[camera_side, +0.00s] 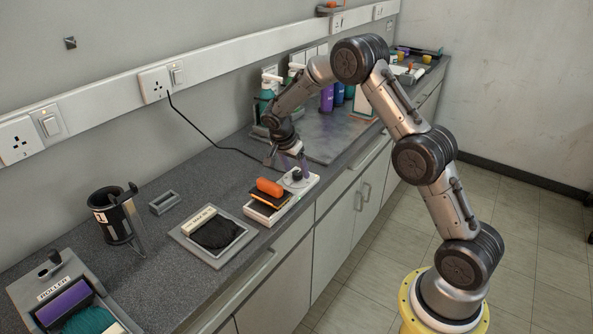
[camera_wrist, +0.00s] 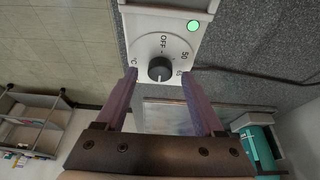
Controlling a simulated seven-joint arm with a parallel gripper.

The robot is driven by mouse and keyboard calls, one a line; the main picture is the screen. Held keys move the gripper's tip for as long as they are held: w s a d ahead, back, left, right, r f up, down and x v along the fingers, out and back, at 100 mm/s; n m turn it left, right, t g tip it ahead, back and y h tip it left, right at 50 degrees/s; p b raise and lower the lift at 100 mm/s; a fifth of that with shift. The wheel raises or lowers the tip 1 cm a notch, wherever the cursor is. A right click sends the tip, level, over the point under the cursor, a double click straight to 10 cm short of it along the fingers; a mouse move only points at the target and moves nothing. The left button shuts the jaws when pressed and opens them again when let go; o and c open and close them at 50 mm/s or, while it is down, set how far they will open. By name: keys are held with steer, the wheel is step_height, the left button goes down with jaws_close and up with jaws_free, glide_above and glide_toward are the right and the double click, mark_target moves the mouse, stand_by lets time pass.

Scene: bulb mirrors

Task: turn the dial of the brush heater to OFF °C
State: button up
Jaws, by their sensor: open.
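The brush heater (camera_side: 262,217) is a long white unit near the counter's front edge. An orange-handled brush (camera_side: 269,187) lies on its near-left part, and its dial (camera_side: 297,175) is at the far-right end. In the wrist view the dial is a dark round knob (camera_wrist: 159,69) on a white face marked OFF, 50 and °C. A pale pointer mark seems to lie on the knob's lower side, away from OFF. A green light (camera_wrist: 193,26) is lit. My gripper (camera_wrist: 157,74) is open, its purple fingers on either side of the knob; contact is unclear.
A tray with a black pad (camera_side: 215,233) lies left of the heater. A black cup (camera_side: 113,215) and a roller box (camera_side: 70,305) stand farther left. Pump bottles (camera_side: 268,92) stand behind my arm. A black cable (camera_side: 205,138) runs from the wall socket across the counter.

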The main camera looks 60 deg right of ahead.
steer(key=shift+d+f, duration=0.25)
steer(key=shift+f, duration=0.35)
jaws_close()
